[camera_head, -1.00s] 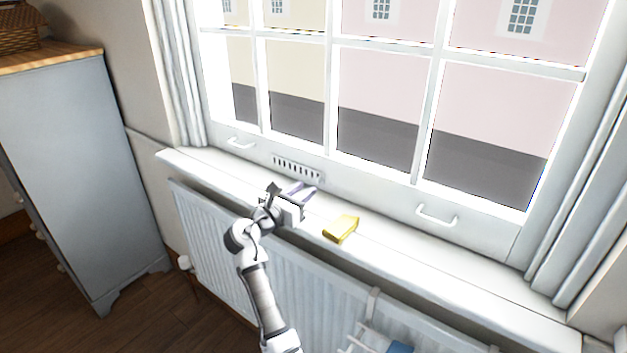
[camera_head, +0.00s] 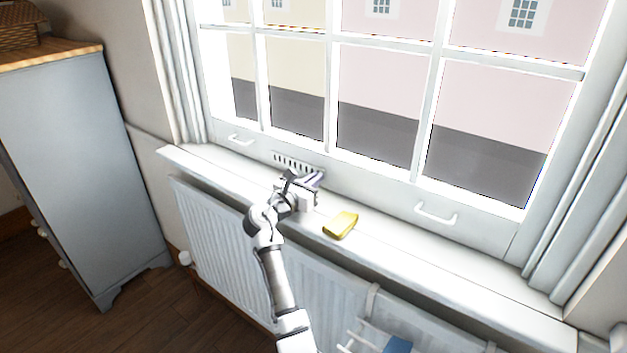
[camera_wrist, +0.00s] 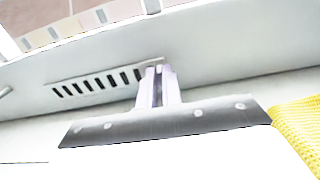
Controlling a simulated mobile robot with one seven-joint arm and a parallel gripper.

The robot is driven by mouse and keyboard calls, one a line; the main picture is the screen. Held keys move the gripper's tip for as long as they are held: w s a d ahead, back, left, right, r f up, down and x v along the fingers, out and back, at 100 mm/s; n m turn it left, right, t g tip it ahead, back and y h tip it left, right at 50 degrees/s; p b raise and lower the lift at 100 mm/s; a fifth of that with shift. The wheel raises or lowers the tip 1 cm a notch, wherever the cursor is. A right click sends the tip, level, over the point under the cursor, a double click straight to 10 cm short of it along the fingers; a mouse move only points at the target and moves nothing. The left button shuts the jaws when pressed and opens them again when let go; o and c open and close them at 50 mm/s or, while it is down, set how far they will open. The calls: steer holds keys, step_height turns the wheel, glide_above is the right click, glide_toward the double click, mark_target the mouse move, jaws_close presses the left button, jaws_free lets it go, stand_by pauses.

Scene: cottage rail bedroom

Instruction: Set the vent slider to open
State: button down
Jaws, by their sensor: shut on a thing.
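The vent (camera_head: 294,164) is a white slotted plate with dark openings, set low in the window frame just above the sill. It also shows in the wrist view (camera_wrist: 95,84), with several dark slots to the left of my fingers. My gripper (camera_head: 316,179) is at the vent's right end, and in the wrist view its fingers (camera_wrist: 155,72) are close together there. They are shut on the vent slider, which is mostly hidden between and behind the fingertips.
A yellow block-like object (camera_head: 341,225) lies on the white sill (camera_head: 400,243) right of my gripper. Sash handles (camera_head: 436,214) stick out from the frame. A radiator (camera_head: 222,235) is below, and a grey cabinet (camera_head: 85,160) stands at left.

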steer(key=s+d+p, duration=0.1)
steer(key=d+p, duration=0.1)
steer(key=shift+s+d+r+p, duration=0.15)
steer(key=shift+s+d+p, duration=0.1)
steer(key=shift+s+p, duration=0.15)
steer(key=shift+s+d, duration=0.1)
steer(key=shift+d, duration=0.05)
steer(key=shift+f, duration=0.3)
steer(key=c, duration=1.6)
jaws_free()
steer(key=shift+r, duration=0.15)
steer(key=shift+o, duration=0.2)
steer(key=b+v, duration=0.2)
steer(key=v, duration=1.1)
steer(key=shift+s+a+b, duration=0.25)
steer(key=shift+s+b, duration=0.1)
